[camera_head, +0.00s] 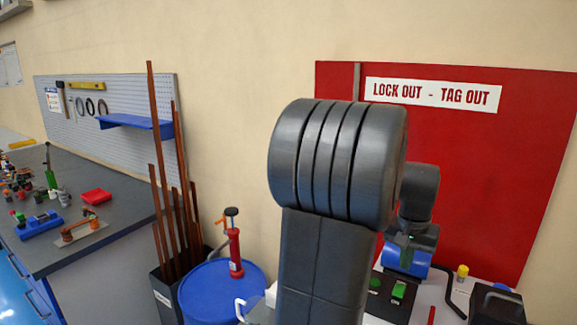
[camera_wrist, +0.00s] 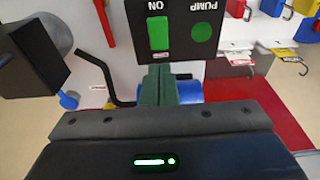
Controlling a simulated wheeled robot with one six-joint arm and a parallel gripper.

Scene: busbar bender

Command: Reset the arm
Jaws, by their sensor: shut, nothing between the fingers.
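My arm (camera_head: 335,160) stands raised in the middle of the head view and hides part of the bench behind it. My gripper (camera_wrist: 158,72) is shut and empty in the wrist view, its green fingers together just below a black control panel (camera_wrist: 185,12). The panel carries a green ON button (camera_wrist: 158,32) and a round green PUMP button (camera_wrist: 201,34), with the lettering upside down. I cannot tell whether the fingers touch the panel. In the head view, green buttons (camera_head: 398,291) show beside my wrist, next to a blue cylinder (camera_head: 405,262).
A red lock out board (camera_head: 480,150) stands behind my arm. Coloured padlocks (camera_wrist: 285,8) hang in the wrist view. A bent black rod (camera_wrist: 105,70) is near the fingers. A blue drum (camera_head: 215,290), upright copper bars (camera_head: 165,180) and a grey workbench (camera_head: 110,200) are left.

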